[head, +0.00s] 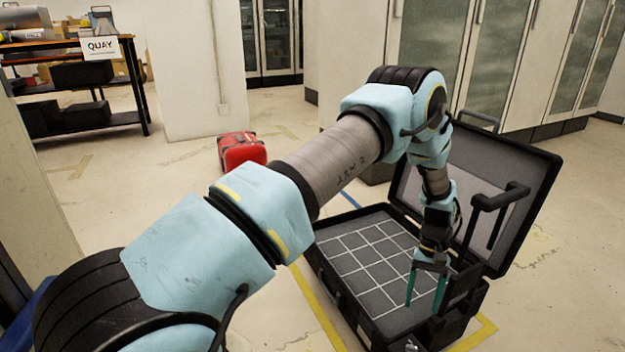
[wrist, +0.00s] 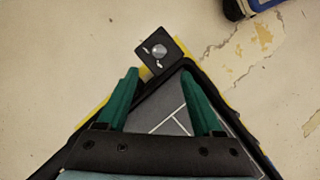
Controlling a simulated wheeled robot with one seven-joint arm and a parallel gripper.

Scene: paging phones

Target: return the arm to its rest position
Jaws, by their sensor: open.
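My arm (head: 333,160) reaches out from the lower left and bends down at the right in the head view. My gripper (head: 425,288) points down over the right part of an open black case (head: 352,262) with a grey, white-lined grid floor. Its two green fingers are apart with nothing between them. In the wrist view my gripper (wrist: 157,95) also shows open, above a corner of the case (wrist: 171,105). I cannot tell the exact height of the fingertips above the case floor.
The raised case lid (head: 525,190) and a black handle-like bar (head: 500,197) stand close to my gripper. A red case (head: 241,152) lies on the floor. A shelf with a QUAY sign (head: 100,46) stands at far left. Cabinets (head: 435,50) line the back. Open floor lies between.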

